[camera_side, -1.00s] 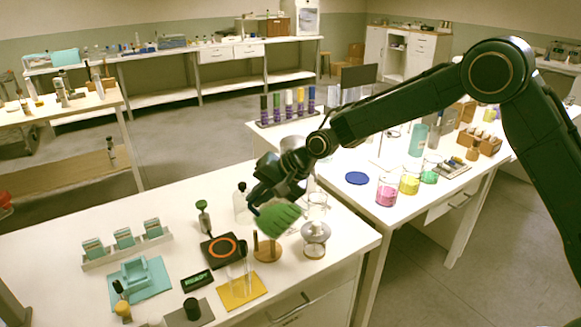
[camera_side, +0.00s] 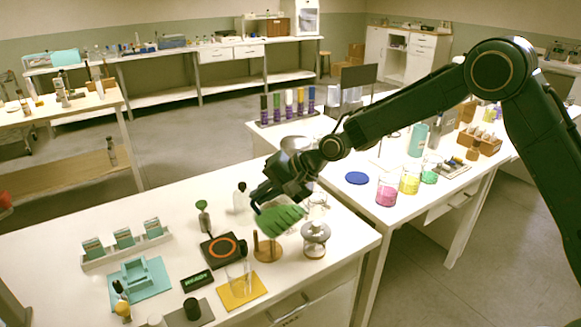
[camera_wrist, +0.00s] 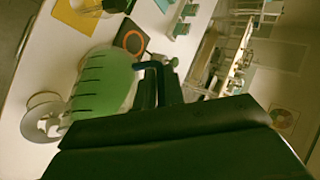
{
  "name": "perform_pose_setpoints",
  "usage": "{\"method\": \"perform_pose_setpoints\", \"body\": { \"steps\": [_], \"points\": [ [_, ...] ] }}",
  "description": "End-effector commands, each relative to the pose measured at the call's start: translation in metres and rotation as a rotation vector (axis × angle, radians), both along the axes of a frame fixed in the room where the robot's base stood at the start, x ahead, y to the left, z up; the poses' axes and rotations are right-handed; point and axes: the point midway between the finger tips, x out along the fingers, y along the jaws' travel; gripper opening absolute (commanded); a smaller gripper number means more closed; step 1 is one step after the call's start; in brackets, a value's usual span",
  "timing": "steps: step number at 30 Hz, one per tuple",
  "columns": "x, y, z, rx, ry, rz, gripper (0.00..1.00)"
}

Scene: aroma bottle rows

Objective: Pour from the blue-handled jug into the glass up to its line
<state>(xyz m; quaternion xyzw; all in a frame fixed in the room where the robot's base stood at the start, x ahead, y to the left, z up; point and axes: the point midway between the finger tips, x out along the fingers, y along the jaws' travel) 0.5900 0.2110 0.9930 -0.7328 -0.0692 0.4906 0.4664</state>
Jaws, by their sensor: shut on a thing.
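My gripper (camera_side: 262,196) is shut on the blue handle of the jug and holds it above the near bench. The jug (camera_side: 280,220) looks green with dark marks on its side, and it is tilted. In the wrist view the jug (camera_wrist: 102,88) fills the left part, with its blue handle (camera_wrist: 148,66) at my fingers. A clear glass (camera_side: 236,277) stands on a yellow mat (camera_side: 252,290), left of and nearer the camera than the jug. The mat also shows at the top of the wrist view (camera_wrist: 72,15). I cannot make out the glass's line. No stream shows.
A wooden stand (camera_side: 267,250) and a grey-topped jar (camera_side: 315,240) are close below the jug. A black plate with an orange ring (camera_side: 222,248) lies to the left. A clear bottle (camera_side: 242,202) and a teal holder (camera_side: 138,277) are also on the bench.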

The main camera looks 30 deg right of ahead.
Motion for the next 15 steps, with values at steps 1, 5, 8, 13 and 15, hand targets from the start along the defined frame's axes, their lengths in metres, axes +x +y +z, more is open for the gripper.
{"method": "perform_pose_setpoints", "body": {
  "steps": [1, 5, 8, 13, 15],
  "points": [
    [0.0003, -0.0008, 0.0007, 0.005, -0.003, 0.000, 0.00],
    [0.0003, -0.0023, 0.0008, 0.020, -0.007, -0.001, 0.00],
    [0.0001, -0.0033, 0.0011, 0.032, -0.010, -0.001, 0.00],
    [-0.0003, -0.0051, 0.0011, 0.049, -0.014, -0.001, 0.00],
    [-0.0006, -0.0047, 0.0015, 0.053, -0.016, 0.000, 0.00]
  ]
}}
